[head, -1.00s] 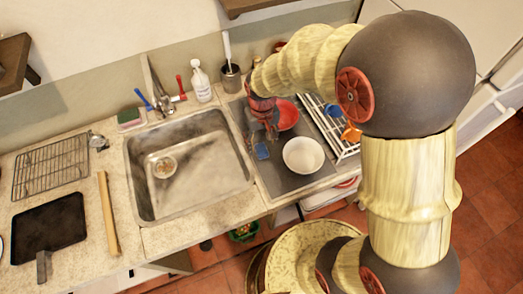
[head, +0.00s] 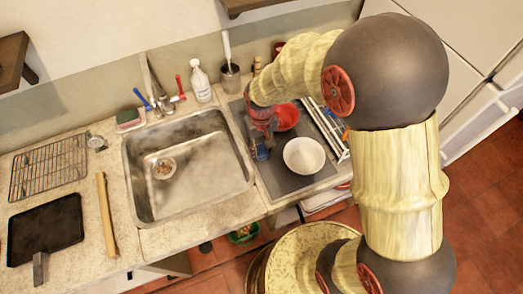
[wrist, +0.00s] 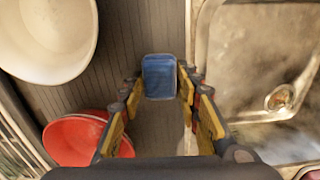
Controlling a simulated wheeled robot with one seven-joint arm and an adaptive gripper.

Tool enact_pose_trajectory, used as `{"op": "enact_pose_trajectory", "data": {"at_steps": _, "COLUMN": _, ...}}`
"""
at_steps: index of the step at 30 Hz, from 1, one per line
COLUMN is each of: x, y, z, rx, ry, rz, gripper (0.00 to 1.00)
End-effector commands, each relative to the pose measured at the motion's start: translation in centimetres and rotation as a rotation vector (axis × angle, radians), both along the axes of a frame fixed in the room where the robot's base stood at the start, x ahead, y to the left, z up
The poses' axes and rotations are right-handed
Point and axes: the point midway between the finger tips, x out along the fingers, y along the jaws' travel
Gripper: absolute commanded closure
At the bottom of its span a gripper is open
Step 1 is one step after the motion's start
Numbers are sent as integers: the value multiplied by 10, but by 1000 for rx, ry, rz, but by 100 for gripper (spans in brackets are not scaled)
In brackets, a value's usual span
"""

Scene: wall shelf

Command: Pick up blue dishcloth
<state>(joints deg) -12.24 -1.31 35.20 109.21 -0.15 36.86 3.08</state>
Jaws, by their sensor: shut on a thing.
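The blue dishcloth (wrist: 159,77) is a small folded blue block at the centre of the wrist view, over the dark grey ribbed drain mat. My gripper (wrist: 161,88) has a finger on each side of it and is shut on it. In the head view my gripper (head: 261,143) points down between the sink and the white bowl, and a bit of the blue dishcloth (head: 261,152) shows at its tips. I cannot tell whether the cloth still touches the mat.
A white bowl (head: 304,155) and a red bowl (head: 287,117) stand close by on the mat (head: 285,184). The metal sink (head: 190,207) lies just left. A dish rack (head: 333,133) is partly behind my arm. A soap bottle (head: 200,82) and utensil pot (head: 230,78) stand behind.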

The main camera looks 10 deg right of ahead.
Motion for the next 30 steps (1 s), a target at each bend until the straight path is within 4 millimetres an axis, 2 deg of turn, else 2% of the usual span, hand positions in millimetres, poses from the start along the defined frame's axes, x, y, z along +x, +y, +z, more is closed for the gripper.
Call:
{"op": "enact_pose_trajectory", "data": {"at_steps": 8, "x": 0, "y": 0, "z": 0, "rx": 0, "ry": 0, "rz": 0, "gripper": 89}}
{"op": "enact_pose_trajectory", "data": {"at_steps": 19, "x": 1, "y": 0, "z": 6, "rx": 0, "ry": -2, "rz": 0, "gripper": 89}}
{"op": "enact_pose_trajectory", "data": {"at_steps": 26, "x": 1, "y": 0, "z": 35, "rx": 2, "ry": -3, "rz": 0, "gripper": 89}}
{"op": "enact_pose_trajectory", "data": {"at_steps": 30, "x": -18, "y": 11, "z": 59, "rx": 2, "ry": -3, "rz": 3, "gripper": 89}}
